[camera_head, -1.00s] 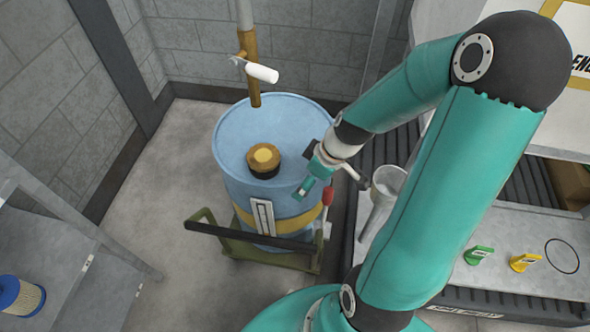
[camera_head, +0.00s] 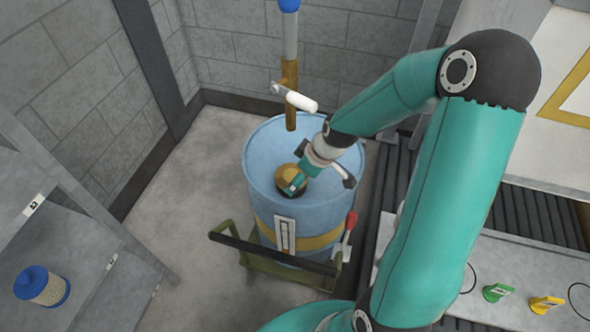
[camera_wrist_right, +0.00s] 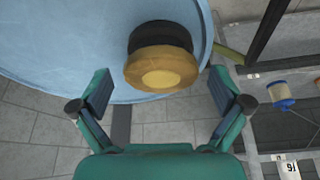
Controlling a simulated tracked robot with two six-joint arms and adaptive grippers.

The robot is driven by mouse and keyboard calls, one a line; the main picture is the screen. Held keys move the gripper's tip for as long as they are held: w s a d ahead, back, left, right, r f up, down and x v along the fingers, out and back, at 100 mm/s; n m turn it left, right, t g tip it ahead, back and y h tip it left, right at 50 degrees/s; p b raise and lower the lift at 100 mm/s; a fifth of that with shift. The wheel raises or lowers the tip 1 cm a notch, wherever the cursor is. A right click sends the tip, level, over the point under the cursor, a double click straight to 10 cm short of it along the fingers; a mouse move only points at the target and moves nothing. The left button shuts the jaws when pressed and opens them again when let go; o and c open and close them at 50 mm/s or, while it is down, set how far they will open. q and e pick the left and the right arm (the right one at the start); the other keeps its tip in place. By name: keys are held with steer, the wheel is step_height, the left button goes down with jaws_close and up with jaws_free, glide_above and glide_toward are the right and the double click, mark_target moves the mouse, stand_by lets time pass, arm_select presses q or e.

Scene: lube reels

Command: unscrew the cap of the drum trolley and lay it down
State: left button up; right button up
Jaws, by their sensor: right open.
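The cap (camera_head: 287,173) is a gold-brown disc on a black collar, on top of the blue drum (camera_head: 268,206). In the right wrist view the cap (camera_wrist_right: 161,68) shows ahead of the fingertips, roughly centred between them. The drum stands on the green drum trolley (camera_head: 290,278) with a dark handle bar. My right gripper (camera_head: 301,177) is over the drum top and partly hides the cap in the head view. Its fingers are spread and empty in the right wrist view (camera_wrist_right: 160,92), and I see no contact with the cap. My left gripper is not in view.
A brown pump pipe (camera_head: 290,105) with a white handle (camera_head: 298,100) rises from the drum behind the cap. A red lever (camera_head: 350,224) stands at the trolley's right. A blue-topped filter (camera_head: 42,286) is on the left shelf. Green (camera_head: 497,292) and yellow (camera_head: 546,304) tags lie on the right bench.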

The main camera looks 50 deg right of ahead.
steer(key=shift+w+a, duration=0.2)
steer(key=shift+w, duration=0.4)
steer(key=shift+w+f, duration=0.15)
steer(key=shift+f, duration=0.45)
steer(key=c, duration=1)
steer(key=shift+o, duration=0.2)
steer(key=shift+d+f+n+b, duration=0.15)
steer(key=shift+n+b, duration=0.25)
steer(key=shift+b, duration=0.35)
steer(key=n+y+b, duration=0.1)
steer(key=n+b, duration=0.1)
steer(key=b, duration=0.1)
steer(key=shift+w, duration=0.1)
steer(key=shift+n+g+b, duration=0.3)
steer(key=shift+n+b, duration=0.5)
steer(key=shift+n+y, duration=0.3)
steer(key=shift+n, duration=0.1)
